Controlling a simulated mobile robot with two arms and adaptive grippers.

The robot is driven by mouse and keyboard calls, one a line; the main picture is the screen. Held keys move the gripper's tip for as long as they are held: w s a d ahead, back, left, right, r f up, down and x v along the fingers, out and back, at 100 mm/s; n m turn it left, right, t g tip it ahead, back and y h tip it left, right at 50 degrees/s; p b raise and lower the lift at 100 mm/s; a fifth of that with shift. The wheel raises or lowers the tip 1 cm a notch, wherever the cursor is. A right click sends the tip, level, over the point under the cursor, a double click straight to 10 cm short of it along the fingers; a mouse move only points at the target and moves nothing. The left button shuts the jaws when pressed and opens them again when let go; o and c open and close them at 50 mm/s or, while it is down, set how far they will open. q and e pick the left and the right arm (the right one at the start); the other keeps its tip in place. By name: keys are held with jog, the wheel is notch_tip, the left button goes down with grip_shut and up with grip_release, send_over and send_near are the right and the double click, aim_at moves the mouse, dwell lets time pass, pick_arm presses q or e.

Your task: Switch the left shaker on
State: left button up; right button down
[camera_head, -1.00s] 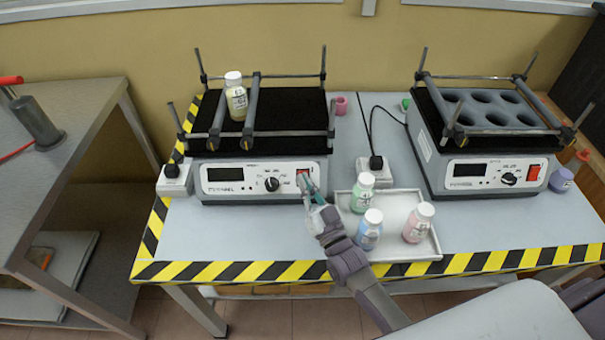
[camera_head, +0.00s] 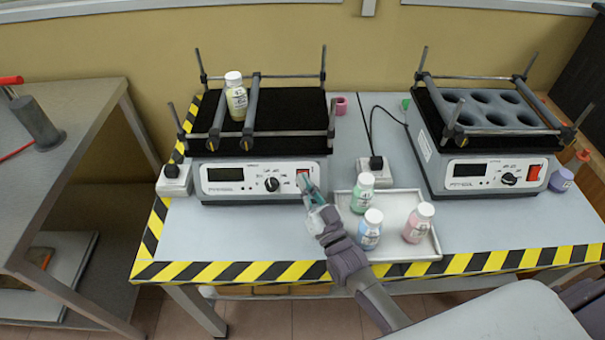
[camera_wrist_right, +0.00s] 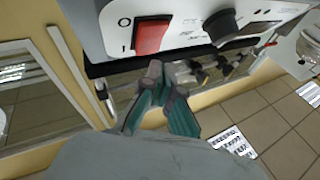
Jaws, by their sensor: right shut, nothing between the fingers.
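The left shaker (camera_head: 225,190) stands on the table with a dark display (camera_head: 225,174), a black knob (camera_head: 272,185) and a red power switch (camera_head: 302,172) at the right end of its front panel. My left gripper is not in view.
A white tray (camera_head: 398,268) with green, blue and pink-labelled bottles lies right of my right gripper. A yellow bottle (camera_head: 236,97) stands between bars on the left shaker. The right shaker (camera_head: 490,188) stands farther right. Bare table lies left of my gripper.

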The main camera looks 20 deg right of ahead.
jog(key=shift+w+d+f, duration=0.1)
jog(key=shift+w, duration=0.25)
